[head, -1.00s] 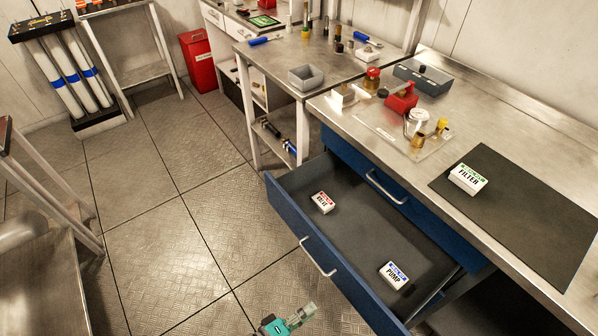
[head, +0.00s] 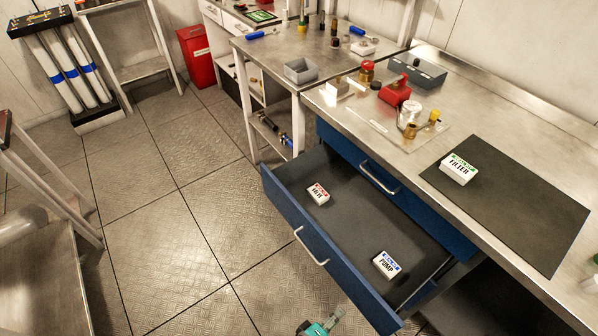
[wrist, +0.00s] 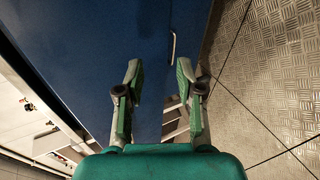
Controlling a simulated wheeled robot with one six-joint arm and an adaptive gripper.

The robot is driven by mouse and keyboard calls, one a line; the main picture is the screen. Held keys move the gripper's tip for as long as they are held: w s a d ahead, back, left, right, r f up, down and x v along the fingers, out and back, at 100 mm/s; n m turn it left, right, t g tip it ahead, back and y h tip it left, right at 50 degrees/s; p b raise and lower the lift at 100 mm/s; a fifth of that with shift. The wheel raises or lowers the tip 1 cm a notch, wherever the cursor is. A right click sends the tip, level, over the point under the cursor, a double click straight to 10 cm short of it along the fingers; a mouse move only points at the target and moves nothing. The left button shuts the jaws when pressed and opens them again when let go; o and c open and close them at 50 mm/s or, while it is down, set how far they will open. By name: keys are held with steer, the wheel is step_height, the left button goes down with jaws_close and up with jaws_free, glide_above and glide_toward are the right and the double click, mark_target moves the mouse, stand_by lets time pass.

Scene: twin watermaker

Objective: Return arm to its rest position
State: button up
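My gripper (wrist: 158,85) is open in the wrist view, with its two green fingers apart and nothing between them. A blue panel (wrist: 110,50) with a handle fills the view beyond the fingers. In the head view, a small teal part of my arm shows at the bottom edge, in front of the open drawer (head: 310,238). The fingertips are hard to make out there.
The open drawer holds a VALVE box (head: 318,194) and a PUMP box (head: 386,265). A FILTER box (head: 458,170) lies on a dark mat (head: 530,215) on the bench. A red bin (head: 196,58) stands at the back. Floor left of the drawer is clear.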

steer(key=s+d+f+y, duration=0.4)
steer(key=s+d, duration=0.3)
steer(key=s+d+r+m+y, duration=0.1)
steer(key=s+r+y, duration=0.3)
steer(key=s, duration=0.4)
steer(key=s+r+m+t, duration=0.3)
steer(key=r, duration=1.1)
steer(key=s+r+m+t+y, duration=0.1)
steer(key=s+r+m+t, duration=0.2)
steer(key=r, duration=1.2)
steer(key=shift+s+d+m+t, duration=0.15)
steer(key=shift+s+m+t, duration=0.15)
steer(key=shift+s+m, duration=0.35)
